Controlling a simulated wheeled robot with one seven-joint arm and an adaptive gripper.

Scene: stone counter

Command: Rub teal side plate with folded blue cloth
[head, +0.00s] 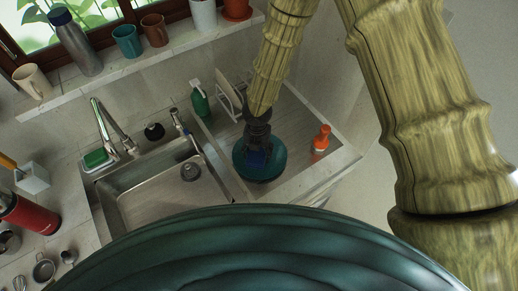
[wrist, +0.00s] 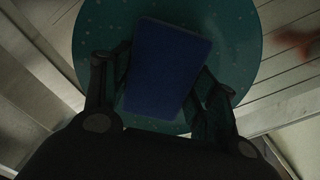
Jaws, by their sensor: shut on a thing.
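The teal side plate (head: 271,169) lies on the ribbed drainboard right of the sink. It also shows in the wrist view (wrist: 234,50), with pale specks on its surface. My gripper (head: 257,148) is directly over the plate, pointing down. It is shut on the folded blue cloth (wrist: 167,68), a dark blue block between the fingers in the wrist view. The cloth (head: 257,159) shows only in part in the head view. It lies over the plate's face; I cannot tell if it touches the plate.
An orange bottle (head: 321,138) stands on the drainboard right of the plate. A green spray bottle (head: 199,99) and a rack (head: 231,98) stand behind. The sink basin (head: 160,192) is left of the plate. Mugs (head: 127,41) and a flask (head: 77,42) line the sill.

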